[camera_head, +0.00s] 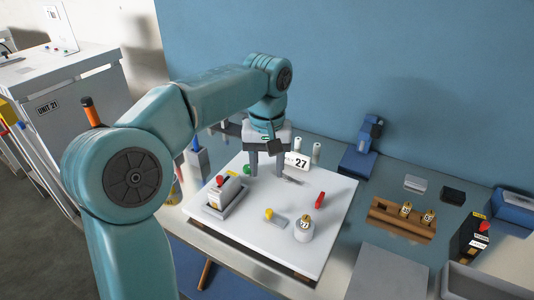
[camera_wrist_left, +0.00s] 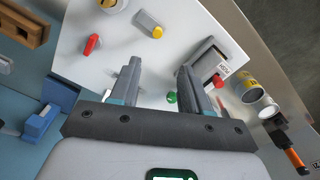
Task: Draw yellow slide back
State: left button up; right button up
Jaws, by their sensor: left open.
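The yellow slide has a round yellow knob (camera_head: 268,213) on a small grey bar (camera_head: 277,220), near the front middle of a white panel (camera_head: 250,250). In the left wrist view the yellow knob (camera_wrist_left: 157,32) sits at the end of its grey bar (camera_wrist_left: 147,21), beyond my fingers. My left gripper (camera_head: 267,173) is open and empty, pointing down over the back part of the panel. In the left wrist view its fingers (camera_wrist_left: 160,69) stand apart, with bare panel between them, and do not touch the slide. My right gripper is not in view.
On the panel are a red lever (camera_head: 320,201), a round dial (camera_head: 304,228), a grey block with a red top (camera_head: 227,199) and a green knob (camera_head: 246,169). A wooden rack (camera_head: 385,218) with brass pieces stands right. Blue wall (camera_head: 400,70) behind.

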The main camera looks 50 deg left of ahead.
pick_arm(q)
notch_tip(320, 180, up, 3)
jog(key=shift+f, duration=0.15)
dwell(0.5)
